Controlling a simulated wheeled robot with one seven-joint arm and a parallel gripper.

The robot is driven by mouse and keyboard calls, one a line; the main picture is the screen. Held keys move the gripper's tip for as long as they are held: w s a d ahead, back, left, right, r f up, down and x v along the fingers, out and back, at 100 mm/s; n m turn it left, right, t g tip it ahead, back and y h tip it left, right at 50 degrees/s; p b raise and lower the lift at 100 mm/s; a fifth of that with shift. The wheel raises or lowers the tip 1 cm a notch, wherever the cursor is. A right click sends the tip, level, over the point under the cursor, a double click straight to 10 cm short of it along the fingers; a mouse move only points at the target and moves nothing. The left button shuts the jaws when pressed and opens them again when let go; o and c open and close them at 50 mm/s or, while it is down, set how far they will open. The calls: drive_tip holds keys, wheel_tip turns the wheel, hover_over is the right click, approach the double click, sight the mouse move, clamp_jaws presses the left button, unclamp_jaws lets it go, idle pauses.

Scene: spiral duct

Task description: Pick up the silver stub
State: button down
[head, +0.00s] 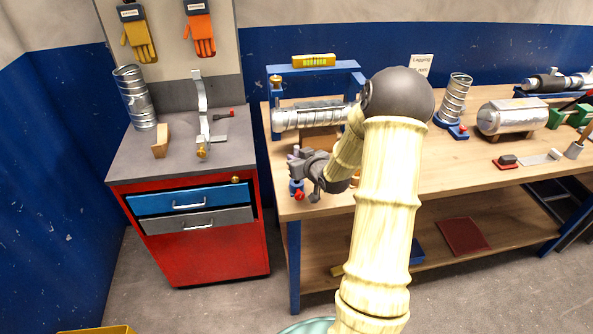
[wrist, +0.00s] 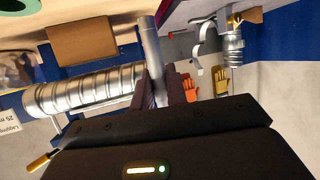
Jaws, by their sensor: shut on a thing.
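The silver stub (wrist: 151,48) is a slim, smooth grey cylinder in the wrist view. My gripper (wrist: 158,85) is shut on it, with a dark finger on each side of its lower part. The stub's free end sticks out beyond the fingertips. In the head view my gripper (head: 295,163) is over the left front corner of the wooden bench. The stub is too small there to make out clearly.
A spiral duct (head: 303,117) lies across a blue stand just behind my gripper, and also shows in the wrist view (wrist: 85,92). A blue and red fitting (head: 297,189) is just below my gripper. A red cabinet (head: 208,243) stands left, across a gap.

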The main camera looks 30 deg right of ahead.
sight(297, 146)
drive_tip(key=shift+r, duration=1.75)
